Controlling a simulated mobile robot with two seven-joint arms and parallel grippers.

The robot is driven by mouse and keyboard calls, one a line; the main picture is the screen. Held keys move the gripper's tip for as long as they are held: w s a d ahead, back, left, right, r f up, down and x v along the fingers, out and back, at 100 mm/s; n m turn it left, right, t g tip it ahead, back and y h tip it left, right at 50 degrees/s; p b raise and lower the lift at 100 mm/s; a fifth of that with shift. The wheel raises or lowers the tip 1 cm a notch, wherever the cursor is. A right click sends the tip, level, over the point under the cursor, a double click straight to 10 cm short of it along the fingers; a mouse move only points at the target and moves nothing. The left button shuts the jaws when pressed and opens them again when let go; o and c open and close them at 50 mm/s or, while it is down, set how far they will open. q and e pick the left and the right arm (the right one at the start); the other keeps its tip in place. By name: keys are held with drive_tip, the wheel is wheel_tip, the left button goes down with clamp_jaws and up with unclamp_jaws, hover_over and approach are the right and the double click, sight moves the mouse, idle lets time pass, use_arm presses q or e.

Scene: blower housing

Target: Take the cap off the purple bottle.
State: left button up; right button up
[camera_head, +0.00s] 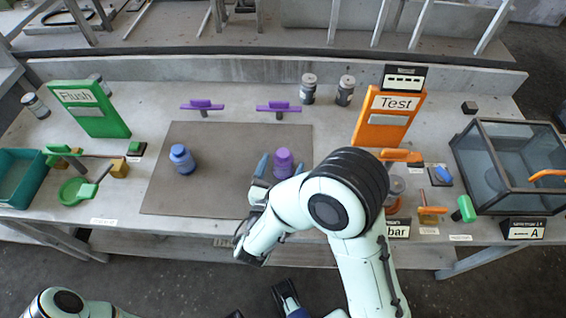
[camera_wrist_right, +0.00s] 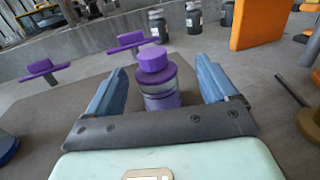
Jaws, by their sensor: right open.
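The purple bottle (camera_head: 283,166) stands upright on the dark mat, right of its middle. In the right wrist view the purple bottle (camera_wrist_right: 160,90) has a clear band around its body, and its purple cap (camera_wrist_right: 152,57) sits on top. My right gripper (camera_head: 279,162) is open, with its blue fingers on either side of the bottle. In the right wrist view a gap shows between each finger and the bottle. The gripper also shows there (camera_wrist_right: 158,78).
A blue bottle (camera_head: 183,160) stands on the mat (camera_head: 225,190) to the left. Two purple T-shaped holders (camera_head: 202,105) stand behind the mat. A green Flush panel (camera_head: 95,112) is at left, an orange Test panel (camera_head: 385,122) and glass box (camera_head: 510,165) at right.

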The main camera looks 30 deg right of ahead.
sight(285, 153)
drive_tip(key=x, duration=0.5)
drive_tip(key=shift+w+a+f, duration=0.1)
drive_tip(key=shift+w+f, duration=0.25)
use_arm(q)
drive_tip(key=shift+f, duration=0.15)
use_arm(e)
drive_tip(key=c, duration=1.1)
drive_tip(key=shift+c, duration=0.3)
drive_tip(key=shift+r, duration=0.1)
use_arm(q)
drive_tip(key=shift+g, duration=0.4)
drive_tip(key=r+p, duration=0.1)
drive_tip(key=s+r+p, duration=0.1)
drive_tip(key=p, duration=0.1)
drive_tip(key=r+p, duration=0.1)
drive_tip(key=r, duration=0.1)
drive_tip(key=shift+s+p, duration=0.25)
drive_tip(key=shift+p, duration=0.05)
use_arm(e)
wheel_tip(285, 153, up, 20)
